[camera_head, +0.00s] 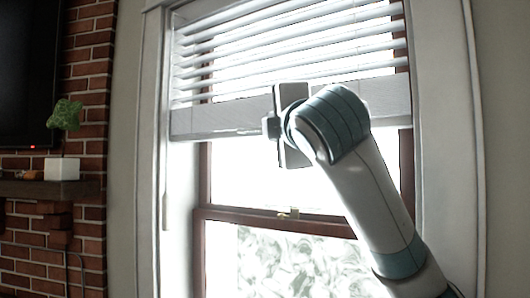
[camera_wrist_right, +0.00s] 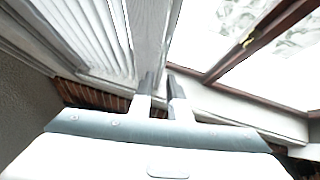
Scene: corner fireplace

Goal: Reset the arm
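My right arm rises from the lower right in the head view, in front of the window. My left gripper is in neither view.
The window frame (camera_head: 201,235) and its latch (camera_head: 288,212) are behind my arm. At the left, a brick wall (camera_head: 88,95) carries a dark screen (camera_head: 27,75) and a mantel shelf (camera_head: 50,188) with a white plant pot (camera_head: 62,169). Bare wall separates bricks and window.

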